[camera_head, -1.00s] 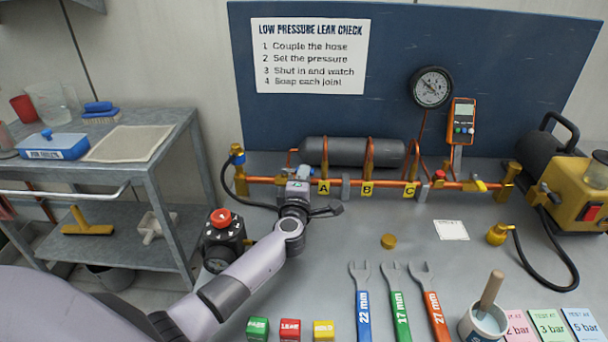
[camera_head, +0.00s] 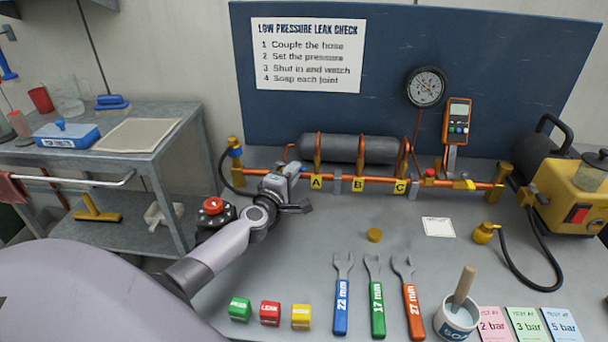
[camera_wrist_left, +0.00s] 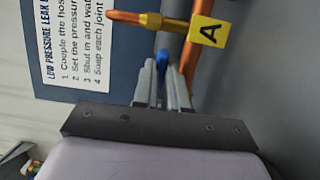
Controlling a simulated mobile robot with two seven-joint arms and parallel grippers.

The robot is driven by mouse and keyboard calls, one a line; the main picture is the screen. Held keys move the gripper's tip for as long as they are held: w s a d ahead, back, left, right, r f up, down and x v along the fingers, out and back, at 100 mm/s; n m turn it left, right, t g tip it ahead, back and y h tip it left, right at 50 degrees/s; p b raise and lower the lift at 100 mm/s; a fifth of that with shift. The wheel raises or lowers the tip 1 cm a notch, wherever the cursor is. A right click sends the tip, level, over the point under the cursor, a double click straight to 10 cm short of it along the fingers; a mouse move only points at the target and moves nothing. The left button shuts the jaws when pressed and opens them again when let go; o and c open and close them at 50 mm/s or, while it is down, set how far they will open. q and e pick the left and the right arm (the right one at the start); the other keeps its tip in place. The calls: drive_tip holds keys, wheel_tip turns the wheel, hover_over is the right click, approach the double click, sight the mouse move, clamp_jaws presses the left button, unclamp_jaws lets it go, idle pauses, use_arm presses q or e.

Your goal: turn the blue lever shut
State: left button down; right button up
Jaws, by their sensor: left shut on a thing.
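The blue lever (camera_wrist_left: 162,62) shows as a small blue tip between the fingers of my left gripper (camera_wrist_left: 162,88) in the left wrist view. It sits by the orange pipe, close to the yellow A tag (camera_wrist_left: 207,31). In the head view my left gripper (camera_head: 290,174) is at the copper pipe (camera_head: 345,179), just left of the A tag (camera_head: 316,182). Its fingers are shut on the lever and hide most of it. My right gripper is in neither view.
A grey cylinder (camera_head: 348,149) lies behind the pipe. A black device with a red knob (camera_head: 213,206) stands close to my left forearm. Several wrenches and coloured blocks lie in front. The bench between the pipe and a brass cap (camera_head: 375,235) is clear.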

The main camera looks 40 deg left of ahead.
use_arm(q)
drive_tip(key=shift+s+f, duration=0.1)
drive_tip(key=shift+f, duration=0.15)
drive_tip(key=c, duration=1.5)
unclamp_jaws()
drive_tip(key=shift+o, duration=0.3)
drive_tip(key=shift+r, duration=0.1)
drive_tip(key=shift+s+d+r+p, duration=0.15)
drive_tip(key=shift+s+p, duration=0.15)
drive_tip(key=shift+s, duration=0.25)
drive_tip(key=shift+p+v, duration=0.55)
drive_tip(key=shift+v, duration=2.45)
